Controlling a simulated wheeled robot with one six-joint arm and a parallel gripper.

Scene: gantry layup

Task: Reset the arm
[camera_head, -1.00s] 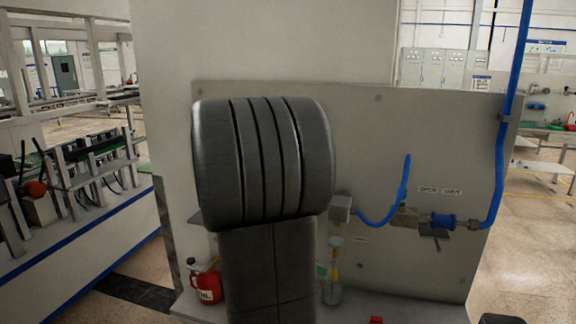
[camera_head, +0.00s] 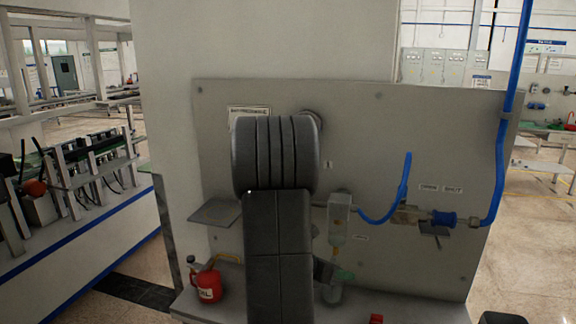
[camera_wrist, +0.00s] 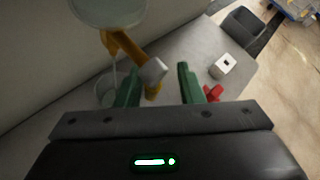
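My gripper shows in the wrist view (camera_wrist: 158,84) as two green fingers standing wide apart. No object is clearly held between them. A yellow spout with a grey end (camera_wrist: 152,70) shows beyond the fingers, close to the left one; I cannot tell whether they touch. In the head view my dark arm stands in front of the grey panel (camera_head: 440,130) and hides part of it. The gripper there is mostly hidden behind the arm, with a bit of green showing low on its right side.
A clear reservoir (camera_head: 340,222) hangs on the panel above the gripper. A red oil can (camera_head: 208,284) stands on the shelf (camera_head: 420,309) at left. A blue hose (camera_head: 502,150) runs down the right. The wrist view shows a white block (camera_wrist: 223,66) and a dark bin (camera_wrist: 243,24).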

